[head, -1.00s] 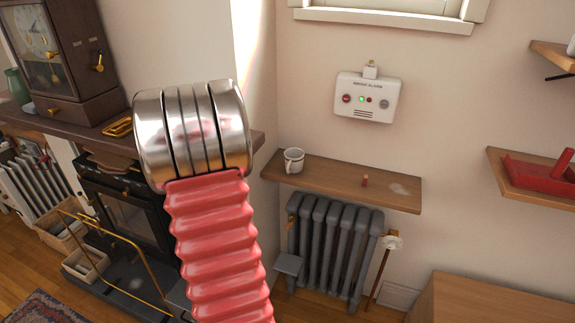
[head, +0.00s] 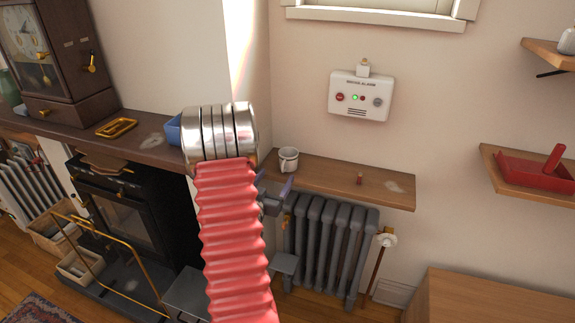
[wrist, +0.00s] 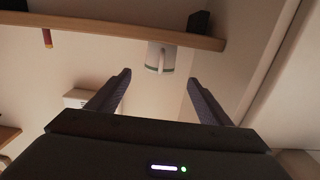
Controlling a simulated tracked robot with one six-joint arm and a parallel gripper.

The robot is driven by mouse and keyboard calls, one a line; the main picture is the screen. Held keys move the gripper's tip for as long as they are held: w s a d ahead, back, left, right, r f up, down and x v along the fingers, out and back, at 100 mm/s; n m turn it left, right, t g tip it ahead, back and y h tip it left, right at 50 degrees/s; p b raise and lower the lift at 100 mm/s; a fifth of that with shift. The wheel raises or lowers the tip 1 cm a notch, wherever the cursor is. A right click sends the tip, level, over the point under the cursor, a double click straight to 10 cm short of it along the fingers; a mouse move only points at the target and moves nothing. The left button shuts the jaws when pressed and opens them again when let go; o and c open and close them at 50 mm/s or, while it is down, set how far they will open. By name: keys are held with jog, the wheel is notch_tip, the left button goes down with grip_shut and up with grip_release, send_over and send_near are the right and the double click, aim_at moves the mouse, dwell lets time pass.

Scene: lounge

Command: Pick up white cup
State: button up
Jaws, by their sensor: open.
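The white cup (head: 288,160) stands upright at the left end of the wooden wall shelf (head: 330,178). In the wrist view, where the scene looks upside down, the cup (wrist: 160,57) shows beyond the fingertips and between them, with its handle and a dark greenish band near its rim. My gripper (head: 276,183) is partly hidden behind my red arm in the head view, just below and left of the cup. In the wrist view my gripper (wrist: 157,78) is open, with nothing between the two fingers, apart from the cup.
A small red object (head: 360,179) lies farther right on the shelf. A grey radiator (head: 330,245) stands below it and a white alarm box (head: 360,95) hangs above. The mantel (head: 75,130) at left holds a clock (head: 55,60), a yellow tray (head: 117,128) and a blue object (head: 174,130).

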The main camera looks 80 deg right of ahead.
aim_at(282, 167)
jog(key=shift+r, duration=0.2)
jog(key=shift+d, duration=0.15)
jog(key=d, duration=0.5)
jog(key=s+d, duration=0.1)
jog(key=d, duration=0.2)
jog(key=shift+d, duration=0.15)
jog(key=shift+d, duration=0.15)
jog(key=shift+s+d+f, duration=0.1)
jog(key=shift+d, duration=1.15)
jog(key=shift+d+f, duration=0.1)
jog(key=shift+d, duration=1.1)
jog(key=shift+c, duration=0.2)
